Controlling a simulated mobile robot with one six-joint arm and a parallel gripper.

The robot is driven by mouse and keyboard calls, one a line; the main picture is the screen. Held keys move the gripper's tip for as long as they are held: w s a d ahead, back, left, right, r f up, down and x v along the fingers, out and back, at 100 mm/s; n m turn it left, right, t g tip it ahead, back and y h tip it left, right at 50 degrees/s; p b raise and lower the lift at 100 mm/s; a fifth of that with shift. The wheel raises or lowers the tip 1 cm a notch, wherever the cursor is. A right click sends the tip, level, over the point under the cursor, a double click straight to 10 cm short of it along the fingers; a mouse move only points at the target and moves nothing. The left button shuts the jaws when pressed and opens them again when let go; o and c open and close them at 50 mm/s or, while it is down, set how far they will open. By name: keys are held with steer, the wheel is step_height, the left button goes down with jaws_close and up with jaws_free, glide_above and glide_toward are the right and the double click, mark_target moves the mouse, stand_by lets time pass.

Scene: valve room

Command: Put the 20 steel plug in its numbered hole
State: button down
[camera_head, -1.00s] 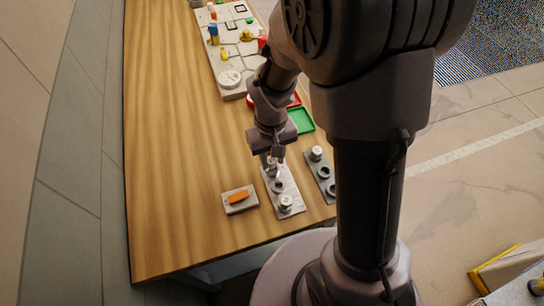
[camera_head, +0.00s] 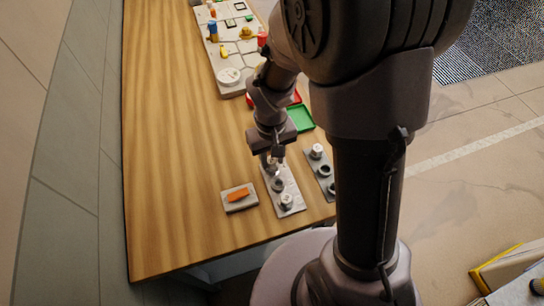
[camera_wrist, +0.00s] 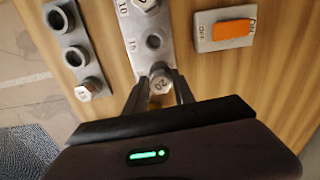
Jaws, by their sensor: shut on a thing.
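The steel plug marked 20 (camera_wrist: 160,81) is between the two fingers of my gripper (camera_wrist: 160,92) in the wrist view. My gripper is shut on it, and it also shows in the head view (camera_head: 272,160). The plug is at the far end of the numbered grey plate (camera_wrist: 150,57), at the end past the 15 mark. Its lower part is hidden, so I cannot tell how deep it sits. The middle hole (camera_wrist: 154,42), beside the mark 15, is empty. Another steel plug (camera_head: 286,200) stands at the plate's near end, by the mark 10.
A second grey rack (camera_wrist: 75,50) stands beside the plate, with two empty sockets and one steel plug (camera_wrist: 87,90). An orange switch (camera_head: 238,195) on a grey base lies on the other side. A green tray (camera_head: 300,118) and a cluttered board (camera_head: 229,50) are farther back.

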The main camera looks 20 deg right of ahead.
steer(key=shift+f, duration=0.2)
stand_by(0.4)
steer(key=shift+f+b, duration=0.25)
steer(key=shift+b, duration=0.1)
steer(key=shift+f, duration=0.1)
stand_by(0.5)
steer(key=c, duration=1)
jaws_free()
steer(key=shift+o, duration=0.2)
step_height(320, 180, up, 8)
steer(key=p, duration=0.6)
steer(key=shift+p, duration=0.35)
